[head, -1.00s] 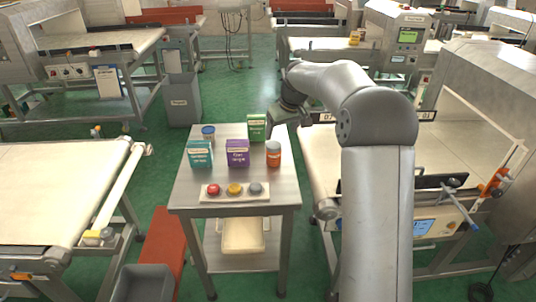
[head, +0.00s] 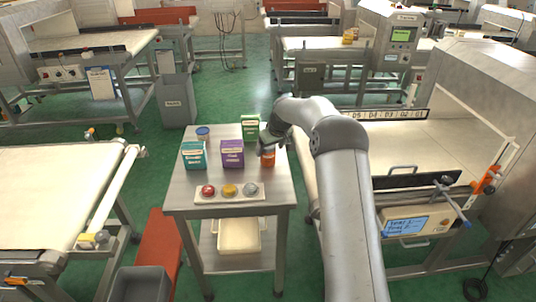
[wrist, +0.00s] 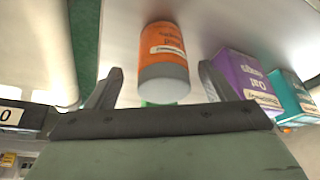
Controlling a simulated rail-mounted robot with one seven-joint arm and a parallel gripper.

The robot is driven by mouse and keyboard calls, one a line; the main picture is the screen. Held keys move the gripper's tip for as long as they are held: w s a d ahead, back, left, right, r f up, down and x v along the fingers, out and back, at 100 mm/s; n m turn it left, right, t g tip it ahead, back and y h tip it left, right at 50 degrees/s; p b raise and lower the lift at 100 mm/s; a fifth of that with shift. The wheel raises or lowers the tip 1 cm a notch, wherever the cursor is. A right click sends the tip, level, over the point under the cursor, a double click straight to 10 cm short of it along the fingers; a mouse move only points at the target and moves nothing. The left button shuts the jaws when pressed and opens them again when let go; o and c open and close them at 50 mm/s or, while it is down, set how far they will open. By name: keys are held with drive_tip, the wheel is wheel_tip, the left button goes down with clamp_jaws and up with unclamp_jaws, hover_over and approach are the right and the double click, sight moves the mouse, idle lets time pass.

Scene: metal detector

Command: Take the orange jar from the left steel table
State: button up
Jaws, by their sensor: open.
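The orange jar (head: 268,159) stands upright at the right side of the small steel table (head: 185,200), partly hidden by my gripper. In the wrist view the jar (wrist: 165,45) appears upside down, with a grey end and a pale label. My gripper (head: 266,147) is at the jar from above and the right in the head view. In the wrist view my gripper (wrist: 158,72) is open, with one finger on each side of the jar and visible gaps between. Nothing is held.
A purple box (head: 232,153), a teal box (head: 193,155), a green box (head: 250,127) and a blue-labelled tin (head: 203,133) stand near the jar. A panel with red, yellow and grey buttons (head: 229,191) lies in front. A conveyor (head: 440,150) is to the right.

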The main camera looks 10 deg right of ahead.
sight(268, 154)
drive_tip(key=x, duration=0.5)
drive_tip(key=shift+s+p, duration=0.15)
drive_tip(key=shift+p, duration=0.15)
drive_tip(key=c, duration=1.1)
drive_tip(key=shift+r, duration=0.2)
